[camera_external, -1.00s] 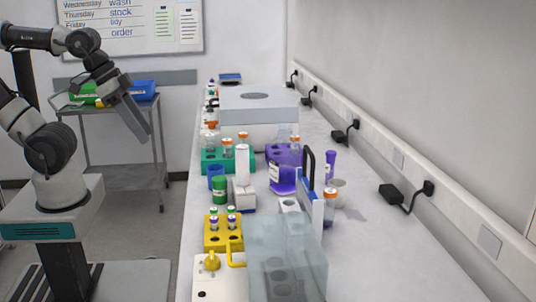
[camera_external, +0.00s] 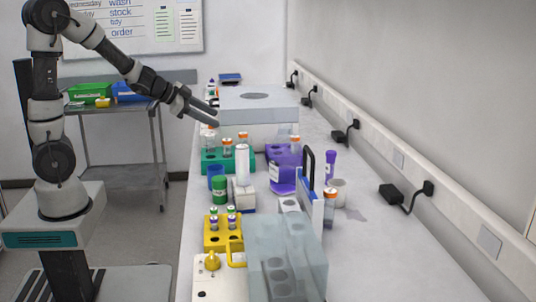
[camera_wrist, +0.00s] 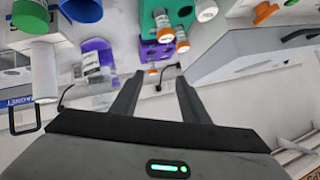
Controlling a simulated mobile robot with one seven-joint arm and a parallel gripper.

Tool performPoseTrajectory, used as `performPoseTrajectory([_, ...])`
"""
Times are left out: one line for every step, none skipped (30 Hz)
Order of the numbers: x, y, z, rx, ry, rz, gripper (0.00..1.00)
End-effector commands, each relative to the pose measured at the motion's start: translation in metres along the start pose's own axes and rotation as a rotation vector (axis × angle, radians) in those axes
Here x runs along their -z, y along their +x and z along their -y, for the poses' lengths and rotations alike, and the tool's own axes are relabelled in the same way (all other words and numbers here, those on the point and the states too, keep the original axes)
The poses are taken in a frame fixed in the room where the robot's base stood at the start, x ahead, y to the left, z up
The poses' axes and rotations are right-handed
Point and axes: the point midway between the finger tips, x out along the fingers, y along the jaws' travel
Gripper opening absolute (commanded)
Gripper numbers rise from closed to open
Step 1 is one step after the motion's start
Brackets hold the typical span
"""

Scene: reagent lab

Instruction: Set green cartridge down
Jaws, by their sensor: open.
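A short green cylinder (camera_external: 219,189), which may be the green cartridge, stands upright on the bench beside the white tube stand. In the wrist view a green cylinder (camera_wrist: 30,16) shows at the upper left, partly cut off. My gripper (camera_external: 212,117) reaches over the left edge of the bench, near the teal rack and the large grey box. It is open and empty, with both fingers (camera_wrist: 158,84) apart in the wrist view. It is well away from the green cylinder.
The teal rack (camera_external: 213,166) holds orange-capped vials. A purple rack (camera_external: 283,157), blue cup (camera_external: 215,172), yellow rack (camera_external: 213,243) and clear box (camera_external: 285,262) crowd the bench. A grey box (camera_external: 258,105) stands behind. The bench's right side is mostly clear.

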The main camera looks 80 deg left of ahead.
Motion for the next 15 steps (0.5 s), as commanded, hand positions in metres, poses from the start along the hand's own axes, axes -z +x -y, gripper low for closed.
performPoseTrajectory([-0.021,0.008,-0.004,-0.07,0.037,-0.025,0.41])
performPoseTrajectory([-0.029,0.009,-0.009,-0.119,0.06,-0.049,0.41])
performPoseTrajectory([-0.041,0.009,-0.017,-0.189,0.085,-0.08,0.41])
performPoseTrajectory([-0.05,0.007,-0.025,-0.244,0.099,-0.104,0.41])
performPoseTrajectory([-0.059,0.003,-0.032,-0.299,0.108,-0.128,0.41])
performPoseTrajectory([-0.071,-0.004,-0.042,-0.37,0.114,-0.159,0.41])
performPoseTrajectory([-0.079,-0.011,-0.049,-0.422,0.113,-0.182,0.41])
performPoseTrajectory([-0.086,-0.018,-0.056,-0.471,0.11,-0.205,0.41])
performPoseTrajectory([-0.094,-0.028,-0.064,-0.531,0.1,-0.233,0.41])
performPoseTrajectory([-0.1,-0.036,-0.07,-0.572,0.09,-0.253,0.41])
performPoseTrajectory([-0.103,-0.043,-0.075,-0.608,0.081,-0.273,0.41])
performPoseTrajectory([-0.108,-0.052,-0.08,-0.649,0.068,-0.296,0.41])
performPoseTrajectory([-0.11,-0.059,-0.083,-0.674,0.058,-0.31,0.41])
performPoseTrajectory([-0.112,-0.064,-0.085,-0.695,0.049,-0.322,0.41])
performPoseTrajectory([-0.114,-0.069,-0.088,-0.718,0.04,-0.336,0.41])
